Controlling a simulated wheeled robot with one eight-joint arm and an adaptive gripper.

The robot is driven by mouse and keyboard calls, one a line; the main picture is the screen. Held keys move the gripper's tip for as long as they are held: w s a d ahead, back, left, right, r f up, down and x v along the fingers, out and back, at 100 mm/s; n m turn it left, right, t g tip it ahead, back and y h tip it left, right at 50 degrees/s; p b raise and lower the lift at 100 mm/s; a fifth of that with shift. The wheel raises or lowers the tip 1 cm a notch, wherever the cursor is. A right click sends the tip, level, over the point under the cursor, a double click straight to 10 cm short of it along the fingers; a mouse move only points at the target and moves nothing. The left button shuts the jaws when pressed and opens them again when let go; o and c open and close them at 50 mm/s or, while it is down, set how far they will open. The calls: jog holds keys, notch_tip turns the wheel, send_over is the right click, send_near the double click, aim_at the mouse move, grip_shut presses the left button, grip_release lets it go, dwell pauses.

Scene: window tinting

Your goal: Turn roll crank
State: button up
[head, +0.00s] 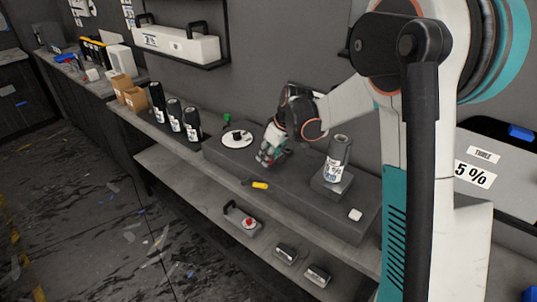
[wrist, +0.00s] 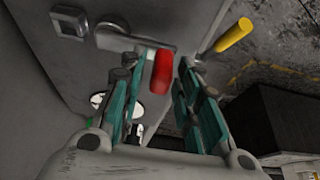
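A red crank handle (wrist: 161,71) shows in the wrist view, between the two teal-sided fingers of my gripper (wrist: 164,66). Gaps remain on both sides of it, so my gripper looks open around it. A grey bar (wrist: 125,38) lies just beyond the handle; I cannot tell if they are joined. In the head view my gripper (head: 266,158) points down over the front of the dark grey platform (head: 300,181) on the bench. There the fingers and wrist largely hide the handle.
A yellow-handled tool (head: 260,185) lies close in front of my gripper. A labelled canister (head: 336,162) stands on a block to the right. A white disc (head: 237,138) and a green item (head: 227,118) are to the left. Several black bottles (head: 175,115) stand farther left.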

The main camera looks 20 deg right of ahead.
grip_shut()
jog(key=shift+w+a, duration=0.1)
